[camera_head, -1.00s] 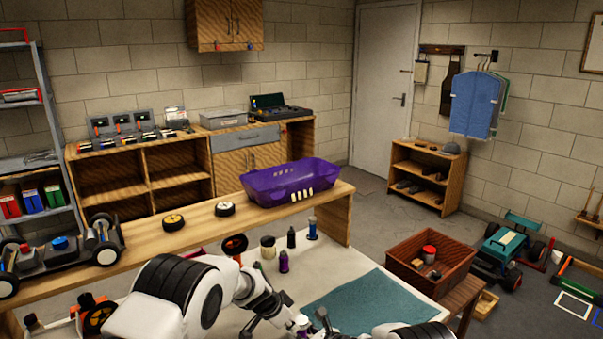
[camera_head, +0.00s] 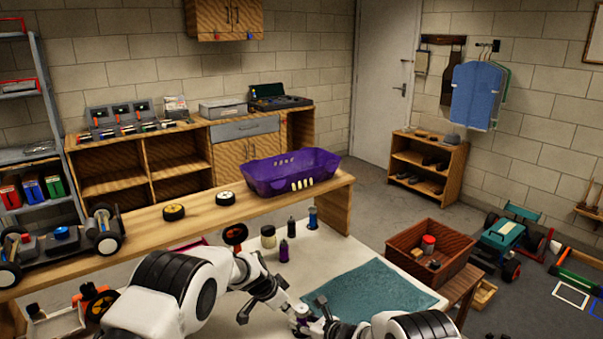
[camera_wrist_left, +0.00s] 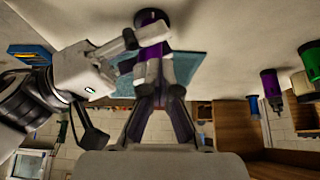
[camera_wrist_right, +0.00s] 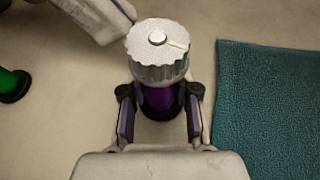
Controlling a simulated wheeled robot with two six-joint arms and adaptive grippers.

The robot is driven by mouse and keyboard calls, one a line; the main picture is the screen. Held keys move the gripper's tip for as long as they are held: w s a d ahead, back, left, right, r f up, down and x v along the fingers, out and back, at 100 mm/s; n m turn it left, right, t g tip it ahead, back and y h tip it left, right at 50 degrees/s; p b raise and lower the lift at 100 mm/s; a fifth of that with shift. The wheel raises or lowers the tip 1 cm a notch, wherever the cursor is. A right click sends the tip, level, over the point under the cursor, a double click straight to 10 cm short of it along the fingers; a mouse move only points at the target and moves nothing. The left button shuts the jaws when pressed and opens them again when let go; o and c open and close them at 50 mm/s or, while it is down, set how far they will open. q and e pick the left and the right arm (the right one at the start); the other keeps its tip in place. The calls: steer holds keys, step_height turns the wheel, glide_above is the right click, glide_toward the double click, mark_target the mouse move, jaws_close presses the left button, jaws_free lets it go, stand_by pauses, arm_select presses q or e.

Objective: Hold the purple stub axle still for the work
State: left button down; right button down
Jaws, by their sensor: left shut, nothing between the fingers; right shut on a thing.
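The purple stub axle (camera_wrist_right: 158,98) stands on the pale bench top in the right wrist view, topped by a silver knurled disc (camera_wrist_right: 158,48) with a small screw. My right gripper (camera_wrist_right: 160,92) is shut around its purple body from both sides. In the head view, both grippers are close together at the bottom centre, partly hidden.
A teal mat (camera_head: 370,292) lies beside the work spot. Several small bottles, one purple (camera_head: 284,250), stand behind my left arm. A raised wooden shelf (camera_head: 190,222) holds wheels and a purple tub (camera_head: 290,172). A brown crate (camera_head: 432,250) is right of the bench.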

arm_select(q)
step_height(320, 180, up, 6)
steer(key=shift+s+a, duration=0.15)
steer(key=shift+a, duration=0.2)
stand_by(0.4)
step_height(320, 180, down, 6)
steer(key=s+d, duration=0.2)
stand_by(0.6)
steer(key=shift+w+d, duration=0.1)
stand_by(0.6)
